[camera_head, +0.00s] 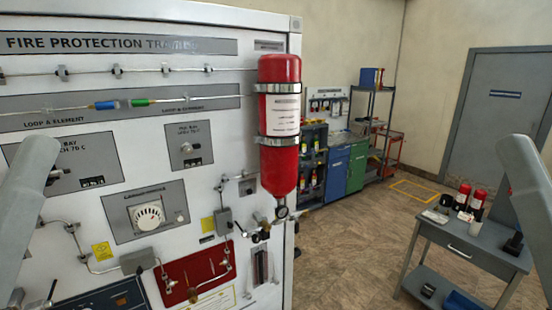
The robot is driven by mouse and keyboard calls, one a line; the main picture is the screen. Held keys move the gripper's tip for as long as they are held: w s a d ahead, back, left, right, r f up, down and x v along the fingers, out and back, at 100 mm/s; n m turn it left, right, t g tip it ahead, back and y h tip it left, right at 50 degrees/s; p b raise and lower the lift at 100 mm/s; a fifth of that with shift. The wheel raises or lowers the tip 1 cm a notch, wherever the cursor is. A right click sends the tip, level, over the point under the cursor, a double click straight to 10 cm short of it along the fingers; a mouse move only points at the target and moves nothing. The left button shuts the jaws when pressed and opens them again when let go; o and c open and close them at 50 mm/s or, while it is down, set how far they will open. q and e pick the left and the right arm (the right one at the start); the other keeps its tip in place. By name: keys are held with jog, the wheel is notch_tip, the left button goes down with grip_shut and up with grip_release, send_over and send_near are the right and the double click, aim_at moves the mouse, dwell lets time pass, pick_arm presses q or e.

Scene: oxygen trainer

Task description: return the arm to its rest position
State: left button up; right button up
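My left arm shows as a grey link at the left edge, in front of the white trainer panel (225,135). My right arm shows as a grey link at the right edge, in front of the door and beside the small grey table. Neither gripper's fingertips can be seen, so what they hold, if anything, is hidden. A red fire extinguisher bottle (281,165) is strapped upright to the panel's right side.
A grey side table (460,246) at right carries red bottles (470,197) and small items. Cabinets (345,165) and a shelf rack (372,110) stand at the back wall. The brown floor (350,240) between panel and table is clear.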

pick_arm(q)
notch_tip(320, 180, up, 18)
jog(key=p, duration=1.4)
jog(key=shift+r+p, duration=0.2)
jog(key=shift+p, duration=0.1)
pick_arm(e)
notch_tip(320, 180, up, 18)
jog(key=shift+r, duration=0.2)
pick_arm(q)
notch_tip(320, 180, down, 61)
jog(key=b, duration=6)
jog(key=shift+r+b, duration=0.2)
jog(key=shift+b, duration=0.15)
pick_arm(e)
notch_tip(320, 180, down, 61)
jog(key=shift+r, duration=0.2)
